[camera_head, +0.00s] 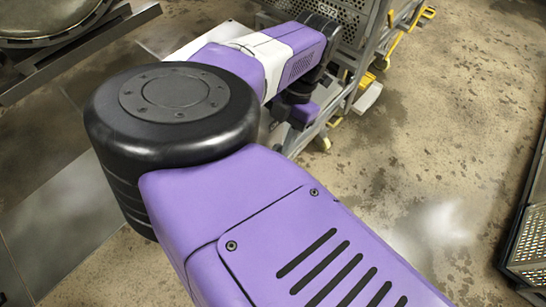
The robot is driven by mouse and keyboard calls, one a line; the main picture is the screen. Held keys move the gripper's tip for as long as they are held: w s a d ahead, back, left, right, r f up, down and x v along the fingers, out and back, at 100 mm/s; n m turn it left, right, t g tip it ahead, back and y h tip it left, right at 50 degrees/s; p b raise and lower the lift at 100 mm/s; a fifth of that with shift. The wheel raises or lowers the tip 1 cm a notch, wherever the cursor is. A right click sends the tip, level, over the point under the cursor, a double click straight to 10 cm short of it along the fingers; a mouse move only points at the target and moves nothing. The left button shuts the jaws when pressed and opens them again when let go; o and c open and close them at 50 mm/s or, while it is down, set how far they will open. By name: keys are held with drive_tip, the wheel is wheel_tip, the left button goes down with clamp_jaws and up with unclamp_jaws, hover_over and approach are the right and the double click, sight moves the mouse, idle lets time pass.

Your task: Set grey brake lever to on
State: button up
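My arm runs from the bottom of the view up to a grey metal cart (345,62) at the top centre. Its far end bends down beside the cart's near side. My gripper's fingers cannot be made out there; the forearm and wrist cover that spot. I cannot make out a grey brake lever for certain. The lower near part of the cart is partly hidden behind my arm. A yellow piece (364,84) sits low on the cart's frame, near a pale wheel (322,143).
A round metal vessel (45,18) with a dark rail below it is at the top left. A perforated metal rack (530,245) stands at the right edge. Yellow parts (405,30) stick out from the cart's right side. The stained concrete floor (440,130) right of the cart is clear.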

drive_tip(key=b+x, duration=0.2)
drive_tip(key=x, duration=0.3)
drive_tip(key=shift+f+b, duration=0.25)
drive_tip(key=shift+b, duration=0.05)
clamp_jaws()
idle(1.0)
